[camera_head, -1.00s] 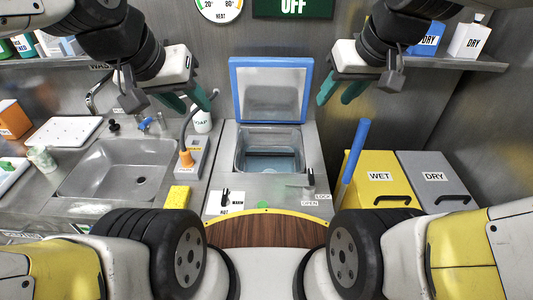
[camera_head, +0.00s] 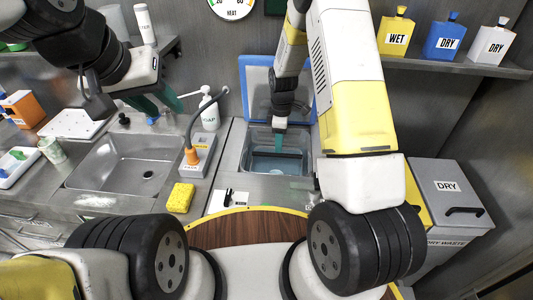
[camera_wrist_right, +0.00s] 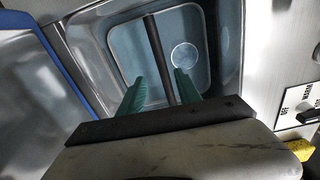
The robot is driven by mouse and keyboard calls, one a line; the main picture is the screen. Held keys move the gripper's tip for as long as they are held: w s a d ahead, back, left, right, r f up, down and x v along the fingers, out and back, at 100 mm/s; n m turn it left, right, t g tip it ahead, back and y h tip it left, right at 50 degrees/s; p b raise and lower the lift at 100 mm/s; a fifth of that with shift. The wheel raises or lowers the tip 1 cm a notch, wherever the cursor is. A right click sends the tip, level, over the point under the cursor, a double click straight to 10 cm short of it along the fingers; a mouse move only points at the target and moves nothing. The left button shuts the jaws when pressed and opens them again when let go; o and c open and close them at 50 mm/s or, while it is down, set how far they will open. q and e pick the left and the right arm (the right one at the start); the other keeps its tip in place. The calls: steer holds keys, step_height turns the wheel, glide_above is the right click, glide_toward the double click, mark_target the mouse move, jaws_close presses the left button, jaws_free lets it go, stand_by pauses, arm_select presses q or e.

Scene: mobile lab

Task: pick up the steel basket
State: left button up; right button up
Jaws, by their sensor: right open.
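The steel basket sits in the open bath (camera_head: 248,160) in the counter; its dark handle bar (camera_head: 292,155) crosses the middle. In the right wrist view the same bar (camera_wrist_right: 158,55) runs lengthwise over the blue-tinted bath interior (camera_wrist_right: 120,45). My right gripper (camera_head: 279,132) reaches down into the bath; its green fingers (camera_wrist_right: 160,88) are open, one on each side of the bar, with gaps visible. Whether the fingertips are at the bar's depth I cannot tell. My left gripper (camera_head: 157,102) is open and empty above the sink side.
The raised blue-framed lid (camera_head: 252,90) stands behind the bath. A sink (camera_head: 120,160), soap bottle (camera_head: 209,112), orange-tipped device (camera_head: 195,155) and yellow sponge (camera_head: 180,198) lie to the left. A grey DRY bin (camera_head: 450,180) stands right; labelled bottles (camera_head: 445,38) line the shelf.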

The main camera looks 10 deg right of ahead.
steer(key=shift+w+a+f+n, duration=0.1)
steer(key=shift+f+n, duration=0.05)
steer(key=shift+f, duration=0.4)
steer(key=shift+a+f+n, duration=0.1)
steer(key=shift+f+n, duration=0.05)
steer(key=shift+f, duration=0.4)
step_height(320, 180, down, 7)
steer(key=shift+s+a+f, duration=0.15)
steer(key=shift+s, duration=0.1)
jaws_close()
stand_by(0.6)
